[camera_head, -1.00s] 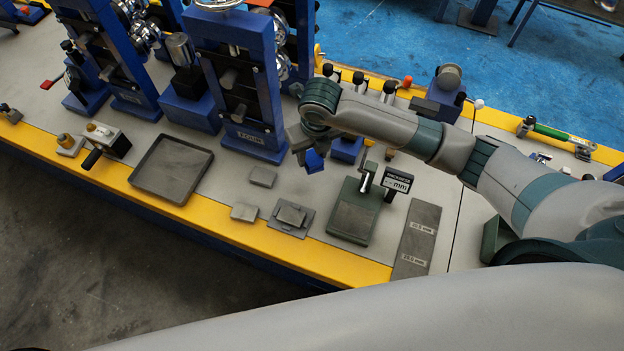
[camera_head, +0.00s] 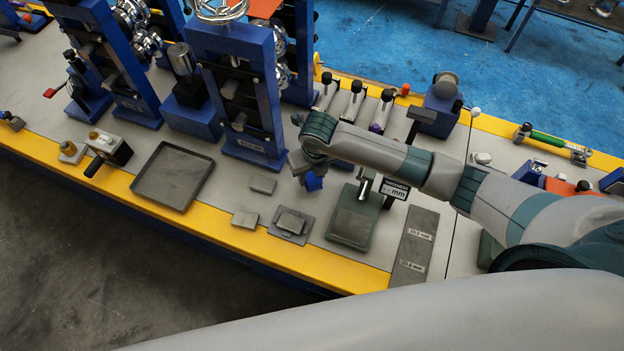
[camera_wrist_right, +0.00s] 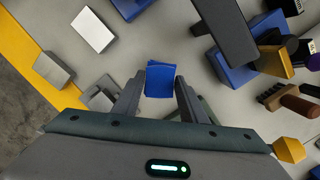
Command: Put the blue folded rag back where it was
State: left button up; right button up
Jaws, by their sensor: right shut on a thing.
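The blue folded rag (camera_head: 314,182) hangs from my right gripper (camera_head: 304,166) in the head view. In the right wrist view the rag (camera_wrist_right: 160,80) sits between the two fingers of the right gripper (camera_wrist_right: 160,92), which is shut on it. The rag is above the grey bench top (camera_head: 225,195), between a blue rolling stand (camera_head: 238,90) and a green-based thickness gauge (camera_head: 352,217). I cannot tell its exact height. No marked spot for the rag is clear in these views. My left gripper is not in view.
A shallow dark tray (camera_head: 173,205) lies on the left. Small steel blocks (camera_head: 262,184) and a plate with a block (camera_head: 291,224) lie near the front. A long grey gauge plate (camera_head: 413,248) lies right of the thickness gauge. Several upright handles (camera_head: 355,98) stand behind my arm.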

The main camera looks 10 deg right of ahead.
aim_at(312, 179)
notch_tip(312, 179, down, 3)
jog(key=shift+p, duration=0.4)
jog(key=shift+f, duration=0.25)
jog(key=shift+f, duration=0.1)
jog(key=o, duration=1.1)
jog(key=r, duration=0.4)
jog(key=s+r+b, duration=0.1)
jog(key=r, duration=0.3)
jog(key=r+b, duration=0.1)
jog(key=r, duration=0.3)
jog(key=shift+s+d, duration=0.2)
jog(key=shift+s, duration=0.2)
